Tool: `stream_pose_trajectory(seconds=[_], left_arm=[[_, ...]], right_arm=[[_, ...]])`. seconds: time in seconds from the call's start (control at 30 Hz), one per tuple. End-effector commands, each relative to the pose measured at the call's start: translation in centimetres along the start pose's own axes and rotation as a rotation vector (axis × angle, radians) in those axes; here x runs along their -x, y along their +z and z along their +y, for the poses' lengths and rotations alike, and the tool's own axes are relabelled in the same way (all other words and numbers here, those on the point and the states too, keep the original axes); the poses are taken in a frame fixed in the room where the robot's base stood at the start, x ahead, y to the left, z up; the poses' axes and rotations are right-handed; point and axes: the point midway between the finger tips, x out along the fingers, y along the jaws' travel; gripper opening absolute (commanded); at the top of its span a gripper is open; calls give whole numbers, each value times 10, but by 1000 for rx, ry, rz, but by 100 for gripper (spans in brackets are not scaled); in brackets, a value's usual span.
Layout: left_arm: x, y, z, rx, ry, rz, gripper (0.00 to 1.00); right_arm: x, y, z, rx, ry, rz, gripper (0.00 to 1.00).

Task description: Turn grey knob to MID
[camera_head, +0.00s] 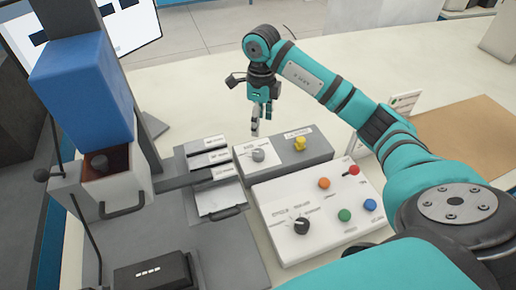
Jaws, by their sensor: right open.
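The grey knob (259,155) sits on a light label plate on top of a dark grey control box (317,159). The markings around it are too small to read, so I cannot tell its setting. My right gripper (257,128) points down just behind and above the grey knob, its fingers open and empty. The fingertips look apart from the knob, though the height gap is hard to judge. My left gripper is not in view.
A yellow knob (299,143) stands right of the grey knob. In front is a white panel (275,199) with a black knob (302,226) and coloured buttons. A blue-topped machine (85,80) stands at left. The bench behind my right gripper is clear.

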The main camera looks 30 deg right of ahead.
Motion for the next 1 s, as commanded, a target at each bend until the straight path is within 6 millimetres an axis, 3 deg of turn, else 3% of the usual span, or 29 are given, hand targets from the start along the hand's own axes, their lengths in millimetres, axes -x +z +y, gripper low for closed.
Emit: stream_pose_trajectory(seconds=[0.3,0.5,0.7,1.0], left_arm=[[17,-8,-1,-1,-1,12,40],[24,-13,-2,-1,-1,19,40],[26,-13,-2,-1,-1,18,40],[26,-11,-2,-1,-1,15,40]], right_arm=[[-70,-1,1,0,3,4,61],[-105,0,1,-1,2,2,61],[-122,0,0,0,0,0,61],[-126,0,0,0,-1,0,61]])
